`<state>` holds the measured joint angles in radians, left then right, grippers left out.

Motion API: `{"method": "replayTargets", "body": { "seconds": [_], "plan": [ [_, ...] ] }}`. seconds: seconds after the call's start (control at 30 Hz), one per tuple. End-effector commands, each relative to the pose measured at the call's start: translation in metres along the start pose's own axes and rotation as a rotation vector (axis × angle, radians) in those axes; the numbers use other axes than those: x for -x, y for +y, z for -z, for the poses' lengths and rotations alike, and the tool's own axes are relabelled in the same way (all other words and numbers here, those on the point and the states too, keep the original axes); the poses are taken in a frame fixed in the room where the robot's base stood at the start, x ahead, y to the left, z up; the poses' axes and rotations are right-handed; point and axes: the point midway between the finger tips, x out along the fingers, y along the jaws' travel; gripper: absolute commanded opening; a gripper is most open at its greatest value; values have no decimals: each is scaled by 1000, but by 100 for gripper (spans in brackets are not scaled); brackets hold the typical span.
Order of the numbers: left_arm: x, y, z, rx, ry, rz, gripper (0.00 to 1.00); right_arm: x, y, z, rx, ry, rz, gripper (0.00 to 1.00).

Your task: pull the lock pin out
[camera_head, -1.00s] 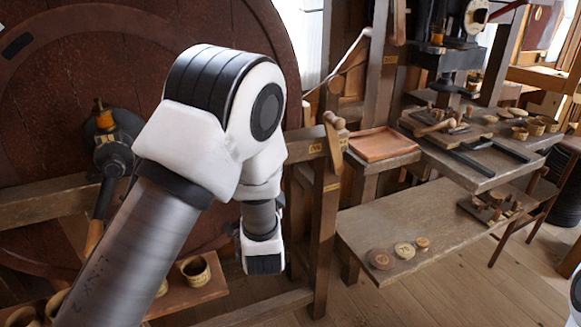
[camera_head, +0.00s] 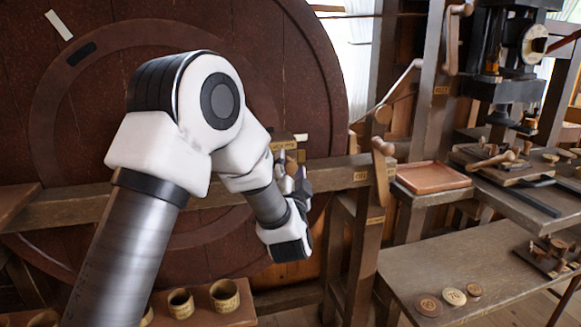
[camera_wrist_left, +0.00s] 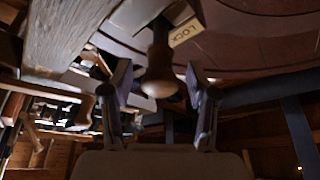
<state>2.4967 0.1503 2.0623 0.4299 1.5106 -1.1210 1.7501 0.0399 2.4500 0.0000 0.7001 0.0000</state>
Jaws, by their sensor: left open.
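The lock pin has a brown wooden knob (camera_wrist_left: 160,76) in the left wrist view, beside a yellow plate (camera_wrist_left: 187,32) marked LOCK. My left gripper (camera_wrist_left: 157,70) is open, with one finger on each side of the knob and a visible gap to each. I cannot tell how deep the knob sits between the fingers. In the head view my left gripper (camera_head: 294,178) is small and partly hidden by my wrist, just below a small yellowish plate (camera_head: 287,142) on the wooden beam. The pin is hard to make out there. My right gripper is out of view.
A large dark red wheel (camera_head: 250,35) stands behind my left arm. A wooden beam (camera_head: 335,172) runs to a post with a wooden handle (camera_head: 381,160). A bench with a reddish tray (camera_head: 433,178) and a lower bench with several discs (camera_head: 454,296) stand right. Cups (camera_head: 224,295) sit below.

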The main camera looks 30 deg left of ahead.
Motion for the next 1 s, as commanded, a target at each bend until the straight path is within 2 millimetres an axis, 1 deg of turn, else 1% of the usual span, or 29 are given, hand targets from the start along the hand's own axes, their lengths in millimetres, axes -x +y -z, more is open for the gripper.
{"method": "replayTargets", "body": {
  "seconds": [0.03,0.07,0.1,0.17,0.2,0.23,0.37,0.5,0.7,0.73,0.8,1.0],
  "plan": [
    [0,0,0,0,0,0,59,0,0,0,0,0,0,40],
    [0,0,0,0,0,0,56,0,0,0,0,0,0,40],
    [0,0,0,0,0,0,41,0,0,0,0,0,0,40],
    [0,0,0,0,0,0,20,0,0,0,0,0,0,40],
    [0,0,0,0,0,0,6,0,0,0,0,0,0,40],
    [0,0,0,0,0,0,0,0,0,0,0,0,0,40],
    [1,0,0,0,0,0,0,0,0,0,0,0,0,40],
    [9,0,4,-2,1,0,0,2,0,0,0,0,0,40],
    [10,1,3,-1,0,-2,0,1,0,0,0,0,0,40],
    [10,1,3,-1,0,-2,39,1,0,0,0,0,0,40],
    [10,1,3,-1,0,-2,59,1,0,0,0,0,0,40],
    [9,1,3,-1,0,-1,59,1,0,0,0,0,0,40]
  ]
}}
